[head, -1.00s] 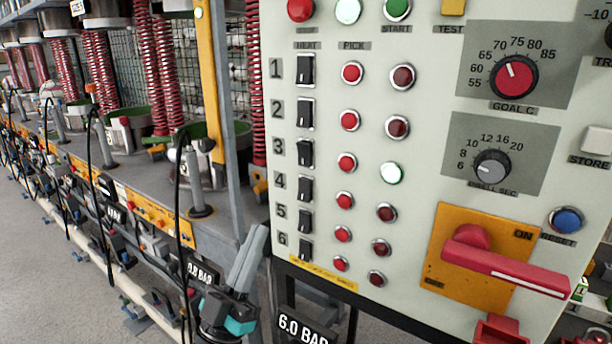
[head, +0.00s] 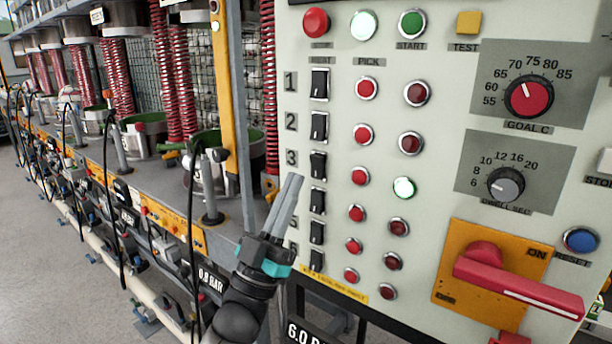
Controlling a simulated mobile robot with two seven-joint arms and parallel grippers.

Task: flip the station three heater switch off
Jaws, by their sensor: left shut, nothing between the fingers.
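The station three heater switch (head: 318,165) is a black rocker beside the printed 3, third down in the HEAT column of the pale control panel (head: 450,100). I cannot tell which way it is tipped. My left gripper (head: 296,178) is shut and empty, its grey fingers pointing up. In the picture its tips lie just left of and below the station three switch, close to the fourth switch (head: 318,200). Whether they touch the panel I cannot tell. The fingers hide the printed 4. My right gripper is not in view.
Other heater switches stand close above and below in the same column. Red buttons (head: 361,176) and a lit round lamp (head: 404,187) are to their right. A red-handled ON switch (head: 520,285) sticks out at lower right. Press stations with red springs (head: 180,80) line the left.

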